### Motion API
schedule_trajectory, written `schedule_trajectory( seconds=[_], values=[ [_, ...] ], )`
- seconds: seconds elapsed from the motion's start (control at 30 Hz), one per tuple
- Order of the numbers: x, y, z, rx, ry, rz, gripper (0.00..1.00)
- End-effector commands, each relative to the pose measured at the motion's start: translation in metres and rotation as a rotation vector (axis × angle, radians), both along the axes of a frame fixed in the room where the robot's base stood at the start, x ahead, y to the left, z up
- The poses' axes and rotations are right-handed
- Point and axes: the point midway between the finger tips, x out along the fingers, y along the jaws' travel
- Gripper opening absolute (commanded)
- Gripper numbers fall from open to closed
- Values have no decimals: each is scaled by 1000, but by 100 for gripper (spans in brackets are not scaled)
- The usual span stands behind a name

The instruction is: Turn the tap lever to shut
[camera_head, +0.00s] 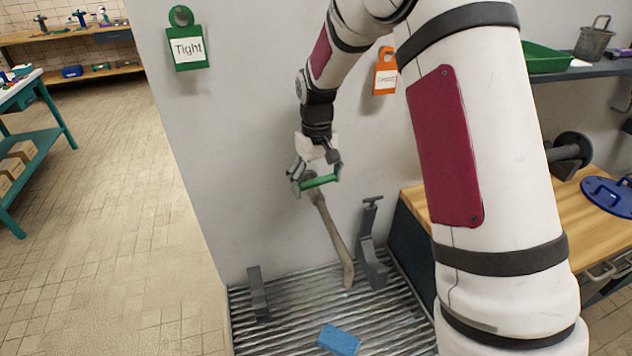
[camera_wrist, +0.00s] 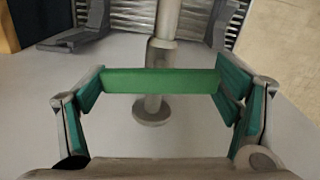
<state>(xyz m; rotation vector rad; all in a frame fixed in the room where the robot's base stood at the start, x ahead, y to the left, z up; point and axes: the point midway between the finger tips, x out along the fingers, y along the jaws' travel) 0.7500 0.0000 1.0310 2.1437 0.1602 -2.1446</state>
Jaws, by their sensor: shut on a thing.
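The tap lever (camera_head: 321,181) is a green bar at the top of a grey tap (camera_head: 332,232), whose long spout slants down over a ribbed metal drain. In the wrist view the lever (camera_wrist: 160,82) lies straight across the picture, with the tap body (camera_wrist: 165,50) behind it and its round wall flange (camera_wrist: 152,114) below it. My gripper (camera_head: 315,180) is shut on the lever. In the wrist view its green-padded fingers (camera_wrist: 160,88) press at the lever's two ends. The lever's joint with the tap is hidden behind the bar.
A wooden bench (camera_head: 535,240) is right; open floor is left.

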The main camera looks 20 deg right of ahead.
Motion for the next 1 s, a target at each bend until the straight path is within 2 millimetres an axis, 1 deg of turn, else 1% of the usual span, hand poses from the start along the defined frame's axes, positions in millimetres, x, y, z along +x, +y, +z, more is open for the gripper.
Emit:
schedule_trajectory(
  seconds=[0.2, 0.4, 0.9, 0.93, 0.97, 1.0],
  values=[
    [1, 0, 1, -1, -3, -111, 55],
    [1, 0, 1, -1, -3, -167, 55],
    [0, 0, 1, 1, -1, -188, 55],
    [0, 0, 1, 1, -1, -188, 88],
    [0, 0, 1, 1, -1, -188, 92],
    [0, 0, 1, 1, -1, -187, 92]
  ],
)
